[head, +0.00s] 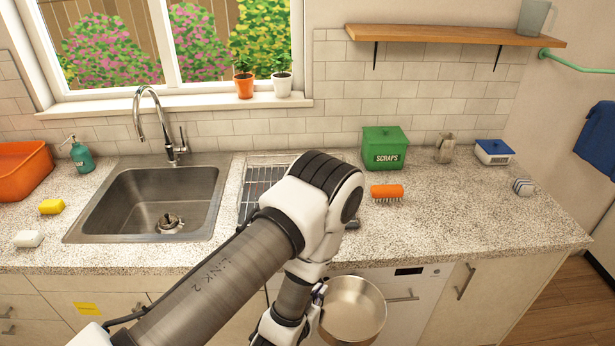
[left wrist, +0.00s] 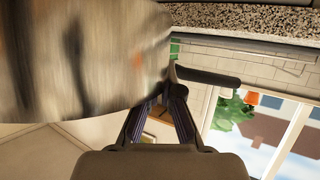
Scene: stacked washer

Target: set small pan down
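The small pan (head: 352,312) is a shiny steel pan. In the head view it hangs in front of the counter, below the front edge, with its open side facing up. My left gripper (head: 318,294) is at the pan's left side, partly hidden by my own arm. In the left wrist view my left gripper (left wrist: 163,100) has its fingers closed in at the dark handle (left wrist: 208,76), close to the pan's blurred metal wall (left wrist: 75,60). My right gripper is not in view.
The speckled counter (head: 450,215) has free room at right. A dish rack (head: 262,188) stands partly behind my arm, right of the sink (head: 155,200).

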